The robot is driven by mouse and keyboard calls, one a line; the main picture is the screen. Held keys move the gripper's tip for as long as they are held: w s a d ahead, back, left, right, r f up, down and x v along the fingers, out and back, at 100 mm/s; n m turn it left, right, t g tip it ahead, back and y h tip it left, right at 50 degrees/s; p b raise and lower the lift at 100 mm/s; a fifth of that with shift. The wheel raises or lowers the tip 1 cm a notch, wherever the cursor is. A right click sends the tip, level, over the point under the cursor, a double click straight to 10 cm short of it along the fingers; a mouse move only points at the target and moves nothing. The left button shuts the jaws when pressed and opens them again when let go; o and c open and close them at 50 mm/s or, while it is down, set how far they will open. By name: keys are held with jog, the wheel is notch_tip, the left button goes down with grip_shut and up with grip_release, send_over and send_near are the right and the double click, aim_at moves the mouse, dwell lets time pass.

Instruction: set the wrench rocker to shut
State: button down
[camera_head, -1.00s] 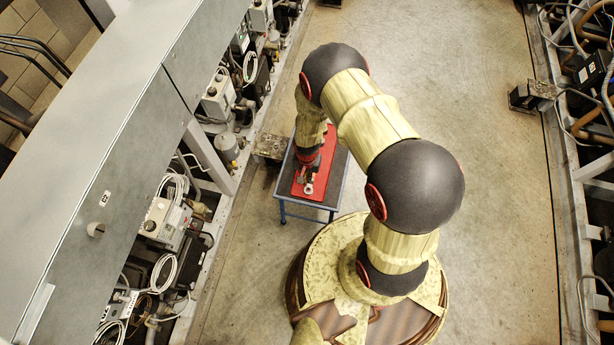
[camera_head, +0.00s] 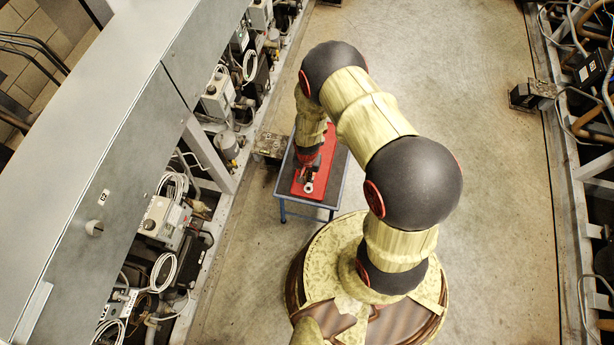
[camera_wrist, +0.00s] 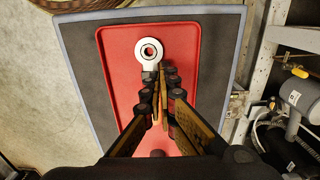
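A wrench-like tool with a pale ring head and dark centre (camera_wrist: 149,50) lies at the far part of the red tray (camera_wrist: 118,60) in the wrist view. It shows small in the head view (camera_head: 308,187). My gripper (camera_wrist: 160,76) is low over the tray, its two fingertips close together just behind the ring. It also shows in the head view (camera_head: 308,176). A narrow gap shows between the fingers. The tool's handle is hidden by them, so I cannot tell whether they grip it. I cannot make out a rocker or its setting.
The tray lies on a small dark-topped table (camera_head: 336,178) with blue legs. Left of it runs the rack with valves, grey boxes (camera_head: 163,222) and coiled cables below a grey cabinet (camera_head: 75,170). Another rack (camera_head: 590,190) stands at right. The floor between is open.

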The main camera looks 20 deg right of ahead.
jog(key=shift+f, duration=0.2)
notch_tip(320, 180, up, 8)
jog(key=p, duration=0.6)
dwell(0.7)
